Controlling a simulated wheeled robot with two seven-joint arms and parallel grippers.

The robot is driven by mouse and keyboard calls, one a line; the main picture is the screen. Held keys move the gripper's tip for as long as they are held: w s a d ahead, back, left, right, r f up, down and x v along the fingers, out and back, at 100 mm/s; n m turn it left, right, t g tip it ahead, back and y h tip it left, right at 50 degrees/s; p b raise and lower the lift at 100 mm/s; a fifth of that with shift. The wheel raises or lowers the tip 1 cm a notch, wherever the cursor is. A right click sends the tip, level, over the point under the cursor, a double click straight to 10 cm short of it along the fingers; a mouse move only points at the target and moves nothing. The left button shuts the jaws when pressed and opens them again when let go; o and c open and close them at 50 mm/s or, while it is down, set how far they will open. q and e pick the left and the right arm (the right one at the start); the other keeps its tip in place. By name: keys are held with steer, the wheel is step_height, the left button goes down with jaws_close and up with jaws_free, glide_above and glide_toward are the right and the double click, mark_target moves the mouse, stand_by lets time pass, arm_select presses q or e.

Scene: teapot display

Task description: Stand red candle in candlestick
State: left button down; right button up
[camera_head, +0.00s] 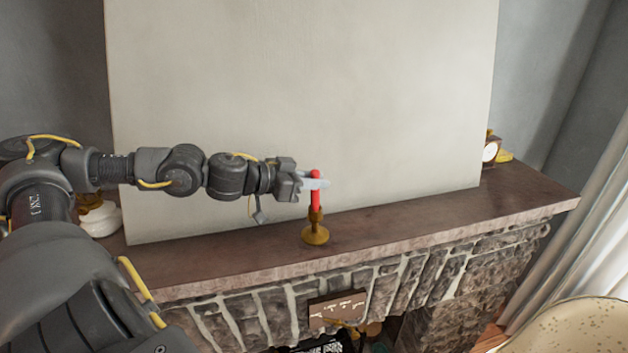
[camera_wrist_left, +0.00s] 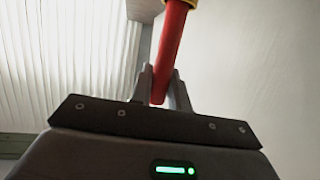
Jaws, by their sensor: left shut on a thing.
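The red candle (camera_head: 315,176) stands upright over the brass candlestick (camera_head: 315,232) on the mantel in the head view. The candle's lower end meets the candlestick's cup; I cannot tell how deep it sits. My left gripper (camera_head: 316,184) comes in from the left and is shut on the candle's upper part. In the left wrist view the candle (camera_wrist_left: 172,50) runs between the fingers (camera_wrist_left: 160,88), with the gold rim of the candlestick (camera_wrist_left: 188,3) at the top edge. My right gripper is not in view.
The dark mantel shelf (camera_head: 440,211) has free room to the right of the candlestick. A large pale panel (camera_head: 300,80) stands behind it. A small clock (camera_head: 490,150) is at the right end, and a white pot (camera_head: 100,218) is at the left, partly behind my arm.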

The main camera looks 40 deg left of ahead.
arm_select(q)
steer(key=shift+f, duration=0.2)
steer(key=shift+f, duration=0.3)
steer(key=shift+f, duration=0.1)
steer(key=c, duration=1.3)
jaws_free()
steer(key=shift+o, duration=0.2)
steer(key=shift+s+b, duration=0.1)
steer(key=shift+b, duration=0.25)
steer(key=shift+s+a+b, duration=0.3)
steer(key=shift+s+b, duration=0.1)
steer(key=shift+b, duration=0.1)
steer(key=b+v, duration=0.4)
steer(key=v, duration=0.5)
steer(key=shift+s+r, duration=0.3)
steer(key=shift+r, duration=0.05)
